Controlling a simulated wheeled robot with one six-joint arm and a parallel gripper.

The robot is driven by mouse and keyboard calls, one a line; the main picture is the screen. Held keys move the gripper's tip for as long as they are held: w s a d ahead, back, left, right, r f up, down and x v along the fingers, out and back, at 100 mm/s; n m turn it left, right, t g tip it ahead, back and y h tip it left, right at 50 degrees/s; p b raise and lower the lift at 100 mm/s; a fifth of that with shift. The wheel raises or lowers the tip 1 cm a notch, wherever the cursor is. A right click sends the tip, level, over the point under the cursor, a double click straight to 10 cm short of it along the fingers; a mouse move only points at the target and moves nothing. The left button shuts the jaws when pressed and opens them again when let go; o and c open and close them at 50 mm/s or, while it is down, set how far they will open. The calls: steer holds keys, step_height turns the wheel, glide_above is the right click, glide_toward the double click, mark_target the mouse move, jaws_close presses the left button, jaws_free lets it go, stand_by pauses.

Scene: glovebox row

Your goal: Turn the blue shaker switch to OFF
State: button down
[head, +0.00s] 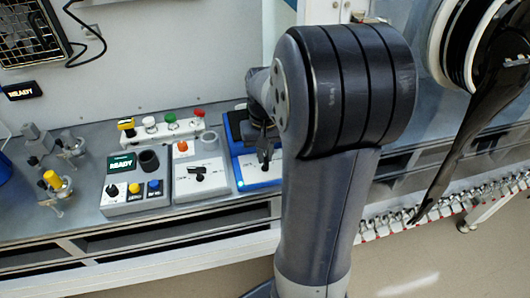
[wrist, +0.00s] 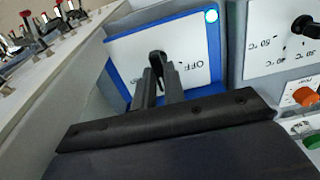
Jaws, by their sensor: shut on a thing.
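The blue shaker (head: 273,183) stands at the right end of the device row in the head view, partly hidden by my arm. In the wrist view its blue frame (wrist: 115,78) surrounds a white plate marked OFF to the right of the switch. A pale cyan light (wrist: 211,15) glows at the frame's corner. My gripper (wrist: 157,72) is shut on the small black switch (wrist: 157,56), mostly hidden between the fingers. The switch's exact pointing direction cannot be told. In the head view my gripper (head: 264,158) is over the shaker's front plate.
Left of the shaker stands a grey unit with a black knob (head: 197,173) and temperature marks. Further left is a box with a READY display (head: 121,163) and several buttons. Coloured caps (head: 170,119) line the back. Metal valves (head: 57,183) stand at far left.

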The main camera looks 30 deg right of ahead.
mark_target(265, 157)
steer(key=shift+n, duration=0.3)
steer(key=shift+n+p, duration=0.55)
steer(key=shift+n, duration=2.05)
steer(key=c, duration=1.5)
jaws_free()
step_height(265, 157, up, 11)
steer(key=shift+f, duration=0.1)
